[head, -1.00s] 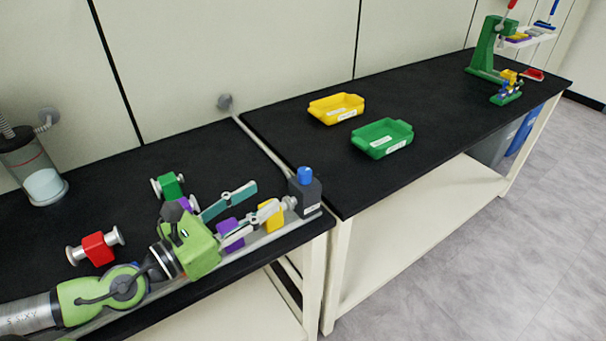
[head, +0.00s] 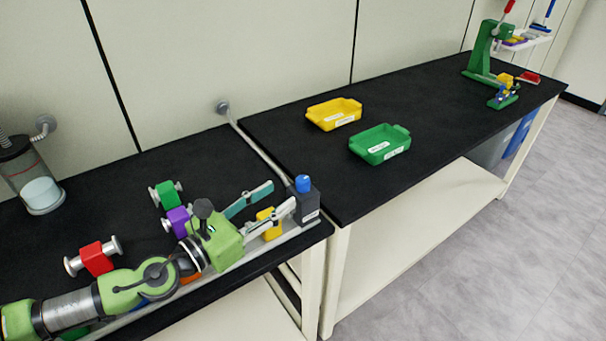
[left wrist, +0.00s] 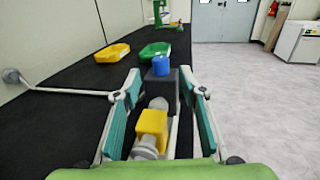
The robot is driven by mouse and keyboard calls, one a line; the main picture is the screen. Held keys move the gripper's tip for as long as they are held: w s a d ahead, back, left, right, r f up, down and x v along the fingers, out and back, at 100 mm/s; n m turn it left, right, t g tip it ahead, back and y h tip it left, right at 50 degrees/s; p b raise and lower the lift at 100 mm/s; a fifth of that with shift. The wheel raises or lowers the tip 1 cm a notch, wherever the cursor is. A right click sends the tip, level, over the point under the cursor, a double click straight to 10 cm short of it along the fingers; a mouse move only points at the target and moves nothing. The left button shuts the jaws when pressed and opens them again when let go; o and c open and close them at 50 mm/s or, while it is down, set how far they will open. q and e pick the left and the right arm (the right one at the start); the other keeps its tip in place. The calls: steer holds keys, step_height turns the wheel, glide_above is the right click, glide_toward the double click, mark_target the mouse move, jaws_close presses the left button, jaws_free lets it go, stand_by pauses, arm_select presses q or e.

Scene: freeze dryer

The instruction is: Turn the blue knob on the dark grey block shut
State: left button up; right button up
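The dark grey block (head: 306,207) stands at the right end of the near bench, with the blue knob (head: 303,184) upright on its top. In the left wrist view the blue knob (left wrist: 161,65) and the block (left wrist: 163,83) are ahead, between the fingertips in the picture. My left gripper (head: 281,198) is open, its two teal-padded fingers spread, reaching toward the block. A yellow valve piece (left wrist: 152,123) lies between its fingers in the left wrist view. I see no contact with the knob. My right gripper is not in view.
Red (head: 97,258), green (head: 167,194) and purple (head: 178,220) pieces stand on the near bench. A yellow tray (head: 334,114) and a green tray (head: 380,144) sit on the far bench. A pipe (head: 262,150) runs between the benches.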

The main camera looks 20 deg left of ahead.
mark_target(298, 182)
arm_select(q)
steer(key=p+x, duration=0.3)
steer(key=x, duration=0.4)
steer(key=shift+w+d+r, duration=0.1)
steer(key=shift+w+r, duration=0.05)
steer(key=shift+w, duration=0.1)
steer(key=shift+w+d+p, duration=0.35)
steer(key=shift+w+p, duration=0.1)
steer(key=shift+w, duration=0.15)
jaws_close()
